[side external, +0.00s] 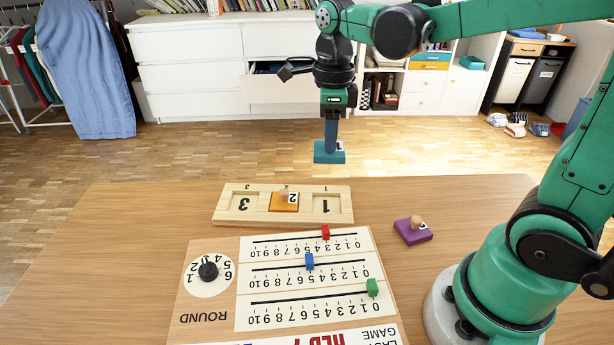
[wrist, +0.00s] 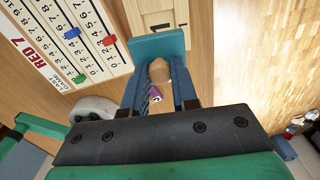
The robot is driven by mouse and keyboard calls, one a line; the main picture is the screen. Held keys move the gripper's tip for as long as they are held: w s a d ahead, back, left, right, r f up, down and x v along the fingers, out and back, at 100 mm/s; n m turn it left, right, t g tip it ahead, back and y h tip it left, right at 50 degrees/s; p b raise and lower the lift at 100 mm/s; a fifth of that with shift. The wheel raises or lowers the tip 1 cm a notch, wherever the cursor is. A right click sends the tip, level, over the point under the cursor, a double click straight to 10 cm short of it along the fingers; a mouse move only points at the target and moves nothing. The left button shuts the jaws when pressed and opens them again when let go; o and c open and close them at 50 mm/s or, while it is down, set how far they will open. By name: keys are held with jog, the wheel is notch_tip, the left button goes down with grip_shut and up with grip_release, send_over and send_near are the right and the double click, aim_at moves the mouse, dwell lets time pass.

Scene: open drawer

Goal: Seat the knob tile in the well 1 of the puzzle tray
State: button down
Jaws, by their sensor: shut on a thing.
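My gripper (side external: 330,135) is shut on the knob of a teal tile (side external: 329,157), held up in the air. In the side view it appears beyond the puzzle tray's far edge. The wrist view shows the teal tile (wrist: 158,45) and its wooden knob (wrist: 159,71) between my fingers. The wooden puzzle tray (side external: 230,218) lies on the table. Its well 1 (side external: 326,205) is empty, at the right in the side view; the wrist view shows its printed 1 beyond the teal tile. An orange knob tile (side external: 284,205) sits in the middle well; the left well, marked 3, is empty.
A purple knob tile (side external: 413,232) lies on the table right of the tray. A game board (side external: 215,325) with sliders and a black dial lies in front of the tray. The table is clear left of the tray. A dresser with an open drawer (side external: 285,90) stands behind.

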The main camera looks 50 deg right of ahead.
notch_tip(320, 180, down, 12)
jog(key=shift+r, duration=0.25)
dwell(0.4)
jog(key=c, duration=0.7)
grip_release()
jog(key=shift+f, duration=0.1)
